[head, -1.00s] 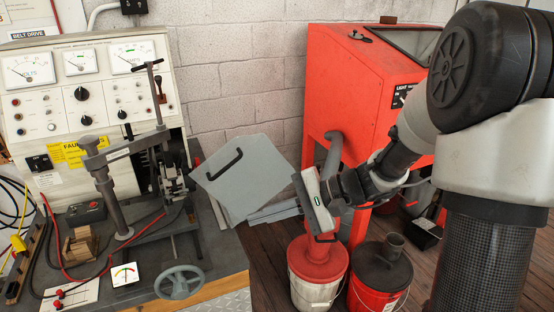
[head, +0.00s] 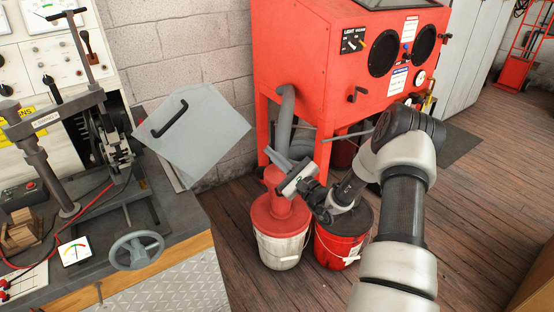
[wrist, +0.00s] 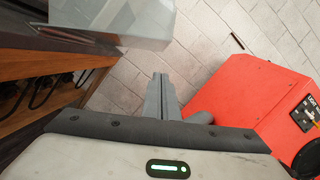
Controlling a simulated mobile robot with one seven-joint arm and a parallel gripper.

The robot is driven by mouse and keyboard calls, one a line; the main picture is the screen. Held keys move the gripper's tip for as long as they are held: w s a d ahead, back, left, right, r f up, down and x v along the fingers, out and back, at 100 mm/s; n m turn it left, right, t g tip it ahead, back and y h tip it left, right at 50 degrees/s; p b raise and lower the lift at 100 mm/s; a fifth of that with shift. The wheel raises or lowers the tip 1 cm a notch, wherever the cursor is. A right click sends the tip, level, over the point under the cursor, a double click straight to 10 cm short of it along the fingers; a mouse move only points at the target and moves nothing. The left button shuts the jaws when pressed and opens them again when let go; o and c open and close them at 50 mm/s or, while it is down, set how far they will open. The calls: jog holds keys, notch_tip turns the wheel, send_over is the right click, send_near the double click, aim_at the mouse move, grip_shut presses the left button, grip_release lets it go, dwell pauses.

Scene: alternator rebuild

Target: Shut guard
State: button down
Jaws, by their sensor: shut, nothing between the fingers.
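The guard (head: 195,133) is a flat grey panel with a black handle (head: 169,118). It stands tilted out at the right side of the test bench, swung away from the clamp and belt area. Its lower edge shows at the top left of the wrist view (wrist: 110,18). My gripper (head: 278,160) is to the right of the guard and lower than its handle, over the buckets. In the wrist view the fingers (wrist: 160,95) are together and empty, apart from the guard.
A red blast cabinet (head: 345,85) stands behind my gripper. A white bucket with a red top (head: 280,238) and a red bucket (head: 340,245) stand below it. The bench (head: 190,225) carries a handwheel (head: 137,250). Wooden floor is open at the right.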

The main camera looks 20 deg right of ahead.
jog(key=w+a+r, duration=0.3)
jog(key=a+r, duration=0.1)
jog(key=shift+w+r+p, duration=0.25)
jog(key=shift+w+p, duration=0.05)
jog(key=shift+w, duration=0.05)
jog(key=shift+r, duration=0.1)
